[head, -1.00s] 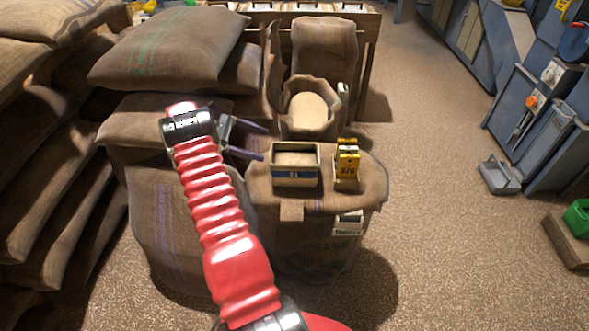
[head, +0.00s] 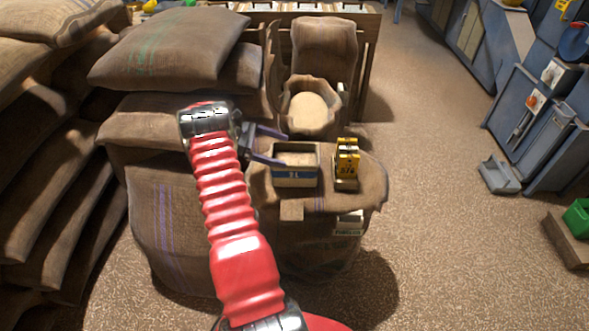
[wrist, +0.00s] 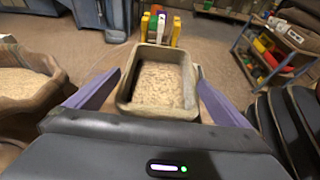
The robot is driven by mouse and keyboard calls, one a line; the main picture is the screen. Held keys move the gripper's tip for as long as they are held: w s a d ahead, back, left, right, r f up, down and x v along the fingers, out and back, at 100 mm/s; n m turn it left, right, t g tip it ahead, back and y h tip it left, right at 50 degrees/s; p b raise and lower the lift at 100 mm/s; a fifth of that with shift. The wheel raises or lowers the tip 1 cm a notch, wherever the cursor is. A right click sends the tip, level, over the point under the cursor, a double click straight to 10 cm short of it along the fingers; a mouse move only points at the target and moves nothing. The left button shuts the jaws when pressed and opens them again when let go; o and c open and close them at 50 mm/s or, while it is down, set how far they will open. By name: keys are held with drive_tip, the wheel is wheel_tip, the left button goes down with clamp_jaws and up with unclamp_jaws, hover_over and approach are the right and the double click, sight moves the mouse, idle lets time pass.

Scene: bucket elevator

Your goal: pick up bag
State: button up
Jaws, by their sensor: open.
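Several brown burlap bags are in view, and I cannot tell which one the task means. A plump bag with green print (head: 170,48) lies on top of the pile at upper left. A bag with purple stripes (head: 160,225) stands below it. An open bag of grain (head: 310,108) stands behind the sack-covered stand. My gripper (head: 284,149) is open at the left side of a grain-filled tin (head: 295,180) on the stand. In the wrist view the tin (wrist: 160,111) lies between the two purple fingers, with no clear contact.
A yellow numbered holder (head: 347,165) stands right of the tin on the sack-covered stand (head: 372,185). More bags (head: 40,190) are stacked at far left. Blue machinery (head: 545,125) and a green box (head: 578,217) are at right.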

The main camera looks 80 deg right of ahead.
sight(294, 154)
drive_tip(key=shift+s+d+f, duration=0.15)
drive_tip(key=shift+s+f, duration=0.05)
drive_tip(key=shift+s, duration=0.35)
drive_tip(key=x, duration=0.5)
drive_tip(key=shift+f, duration=0.1)
drive_tip(key=shift+c, duration=0.5)
drive_tip(key=c, duration=1.6)
drive_tip(key=shift+c, duration=0.3)
